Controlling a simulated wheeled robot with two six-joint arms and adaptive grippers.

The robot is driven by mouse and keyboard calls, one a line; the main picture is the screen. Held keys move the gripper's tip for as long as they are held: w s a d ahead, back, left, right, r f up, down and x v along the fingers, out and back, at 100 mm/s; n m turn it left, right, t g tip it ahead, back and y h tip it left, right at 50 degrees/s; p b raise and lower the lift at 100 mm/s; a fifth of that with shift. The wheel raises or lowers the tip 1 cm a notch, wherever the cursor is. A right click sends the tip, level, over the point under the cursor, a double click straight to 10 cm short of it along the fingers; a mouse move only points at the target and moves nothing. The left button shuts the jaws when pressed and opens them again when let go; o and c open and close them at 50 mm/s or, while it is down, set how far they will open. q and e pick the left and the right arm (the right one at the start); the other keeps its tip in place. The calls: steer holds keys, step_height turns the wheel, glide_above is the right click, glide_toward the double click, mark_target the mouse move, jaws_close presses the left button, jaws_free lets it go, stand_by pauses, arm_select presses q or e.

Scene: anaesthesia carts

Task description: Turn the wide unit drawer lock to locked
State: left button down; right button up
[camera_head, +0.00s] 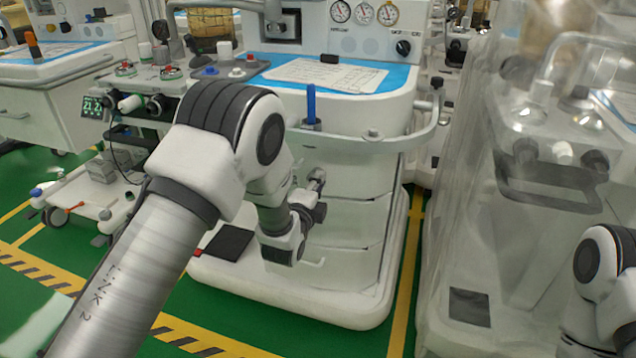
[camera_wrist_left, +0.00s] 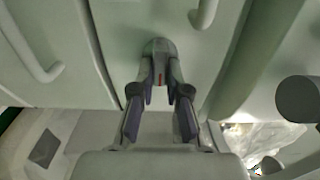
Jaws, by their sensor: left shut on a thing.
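The wide unit (camera_head: 345,215) is the white cart in the middle of the head view, with drawers on its front. Its drawer lock (camera_head: 317,177) is a small grey knob on the upper drawer front. In the left wrist view the lock (camera_wrist_left: 159,48) is a rounded grey piece with a small red mark. My left gripper (camera_head: 308,200) is at the drawer front, at the lock. In the left wrist view its fingers (camera_wrist_left: 161,90) close around the lock from both sides. The fingertips partly hide the lock, and its turn angle is hard to read.
A white rail (camera_head: 395,140) runs around the cart above the drawers, with a blue stick (camera_head: 311,102) standing at it. Curved drawer handles (camera_wrist_left: 207,14) are close to the gripper. A cart under clear plastic (camera_head: 490,230) stands on the right.

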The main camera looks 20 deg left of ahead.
arm_select(q)
steer(key=c, duration=1.2)
jaws_free()
steer(key=shift+o, duration=0.2)
steer(key=s, duration=1.2)
steer(key=shift+a, duration=0.15)
